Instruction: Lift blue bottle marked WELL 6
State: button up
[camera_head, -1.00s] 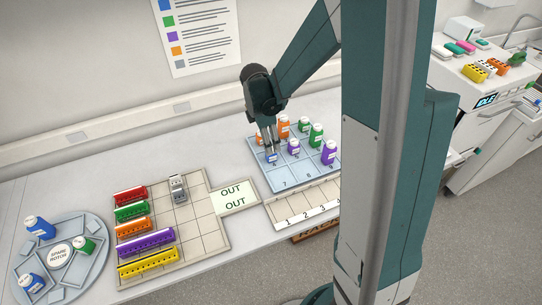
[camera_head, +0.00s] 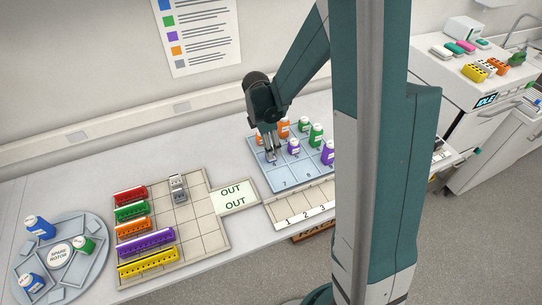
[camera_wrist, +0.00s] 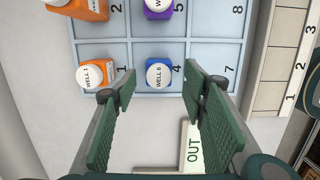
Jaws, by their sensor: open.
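The blue bottle marked WELL 6 (camera_wrist: 158,78) stands upright in a cell of the pale blue tray (camera_head: 268,176), its white cap facing the wrist camera. My gripper (camera_head: 271,156) is open and down at the tray's left part. In the wrist view, one fingertip lies to each side of the blue bottle; I cannot tell how far down they reach along it. In the head view my gripper hides nearly all of this bottle.
An orange bottle marked WELL 2 (camera_wrist: 94,75) stands close beside the left finger. A purple bottle (camera_head: 293,147) and green bottle (camera_head: 316,135) stand in other cells. Cells 7 and 8 look empty in the wrist view. The OUT pad (camera_head: 233,197) is clear.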

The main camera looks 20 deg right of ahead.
jog(key=shift+w+d+f, duration=0.1)
jog(key=shift+d+f, duration=0.1)
jog(key=shift+f, duration=1)
jog(key=shift+d+f, duration=0.15)
jog(key=shift+f, duration=1)
jog(key=shift+c, duration=0.4)
jog(key=c, duration=0.9)
